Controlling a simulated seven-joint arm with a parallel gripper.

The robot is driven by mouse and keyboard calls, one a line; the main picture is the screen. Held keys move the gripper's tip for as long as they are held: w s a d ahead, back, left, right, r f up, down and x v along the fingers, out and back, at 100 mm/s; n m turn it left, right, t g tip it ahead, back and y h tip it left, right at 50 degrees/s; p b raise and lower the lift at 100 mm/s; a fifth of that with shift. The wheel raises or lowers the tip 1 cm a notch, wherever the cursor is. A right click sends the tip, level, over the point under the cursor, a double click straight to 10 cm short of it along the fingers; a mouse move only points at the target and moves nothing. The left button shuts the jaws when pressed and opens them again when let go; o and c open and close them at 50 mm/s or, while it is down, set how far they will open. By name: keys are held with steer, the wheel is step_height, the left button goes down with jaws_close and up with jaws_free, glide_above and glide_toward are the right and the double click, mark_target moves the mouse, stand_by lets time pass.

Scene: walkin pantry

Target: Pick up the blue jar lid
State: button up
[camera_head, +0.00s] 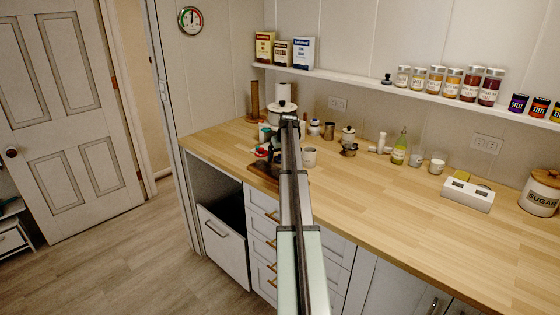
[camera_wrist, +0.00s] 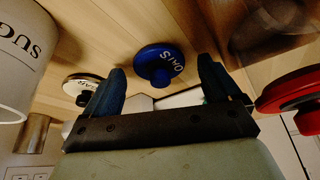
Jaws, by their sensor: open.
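The blue jar lid (camera_wrist: 158,63) lies on a wooden surface in the wrist view. It is round, with a knob and pale lettering that seems to read OATS. My gripper (camera_wrist: 160,70) is open, with one dark blue finger at each side of the lid in the picture. Nothing is held, and I cannot tell how far the fingertips are from the lid. In the head view my arm covers much of this spot at the left end of the counter, and I cannot make out the blue lid there.
A cream lid (camera_wrist: 85,85) lies left of the blue lid and a red lid (camera_wrist: 290,95) right of it. A white SUGAR canister (camera_wrist: 22,55) stands at the left.

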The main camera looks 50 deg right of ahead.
mark_target(280, 155)
steer(key=shift+c, duration=0.4)
steer(key=c, duration=1)
steer(key=shift+c, duration=0.2)
steer(key=shift+r, duration=0.1)
step_height(280, 155, up, 9)
steer(key=shift+r, duration=0.1)
steer(key=s+a+r, duration=0.4)
steer(key=s+a, duration=0.3)
steer(key=a, duration=0.3)
steer(key=shift+s+r, duration=0.2)
steer(key=shift+s, duration=0.2)
